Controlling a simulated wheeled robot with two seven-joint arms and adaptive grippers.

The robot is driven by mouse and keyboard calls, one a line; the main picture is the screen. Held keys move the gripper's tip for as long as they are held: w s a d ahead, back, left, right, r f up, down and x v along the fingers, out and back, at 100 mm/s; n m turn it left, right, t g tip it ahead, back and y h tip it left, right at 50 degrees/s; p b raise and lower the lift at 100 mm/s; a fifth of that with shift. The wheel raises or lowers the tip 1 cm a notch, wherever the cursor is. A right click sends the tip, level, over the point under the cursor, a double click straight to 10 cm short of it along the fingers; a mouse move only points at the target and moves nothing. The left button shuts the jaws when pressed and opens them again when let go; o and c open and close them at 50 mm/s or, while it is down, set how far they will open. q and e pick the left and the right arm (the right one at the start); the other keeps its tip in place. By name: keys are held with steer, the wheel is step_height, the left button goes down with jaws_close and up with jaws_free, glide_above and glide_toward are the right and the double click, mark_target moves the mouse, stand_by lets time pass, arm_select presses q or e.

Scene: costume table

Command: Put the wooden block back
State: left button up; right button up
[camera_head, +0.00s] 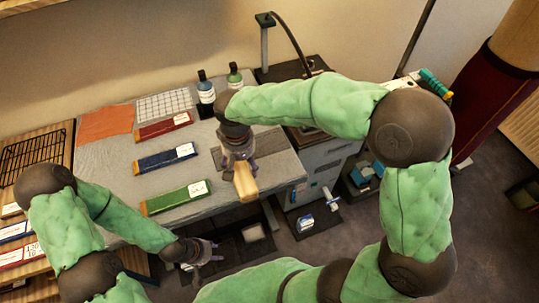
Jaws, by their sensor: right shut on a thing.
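The wooden block (246,186) is a pale, light-brown piece near the right part of the grey-covered table. My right gripper (238,168) is shut on it from above, and the block's near end sticks out toward the table's front edge. Whether the block touches the table I cannot tell. My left gripper (205,254) is low at the table's front, apart from the block and below the table top in the picture. Its fingers look spread with nothing between them.
Red (163,127), blue (166,157) and green (175,197) labelled bars lie on the table (105,172). Two bottles (206,88) stand at the back. A grey machine (322,160) stands right of the table. A wire rack (35,152) is at the left.

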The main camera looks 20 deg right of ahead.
steer(key=w+d+f, duration=0.2)
steer(key=w, duration=0.1)
steer(key=w+d+f+b, duration=0.1)
steer(key=w+d+f, duration=0.2)
steer(key=w+d+f+b, duration=0.1)
steer(key=w+d+f, duration=0.1)
steer(key=w+f, duration=0.1)
steer(key=shift+d+f, duration=0.15)
steer(key=shift+d, duration=0.15)
steer(key=shift+w+d+f+b, duration=0.15)
steer(key=shift+w+f+b, duration=0.05)
steer(key=shift+f+b, duration=0.1)
steer(key=shift+w+d+f+b, duration=0.1)
steer(key=shift+f+b, duration=0.1)
steer(key=shift+f, duration=0.7)
steer(key=shift+w+f+b, duration=0.1)
steer(key=shift+f+b, duration=0.05)
steer(key=shift+f, duration=0.7)
steer(key=shift+f, duration=0.15)
steer(key=o, duration=1.5)
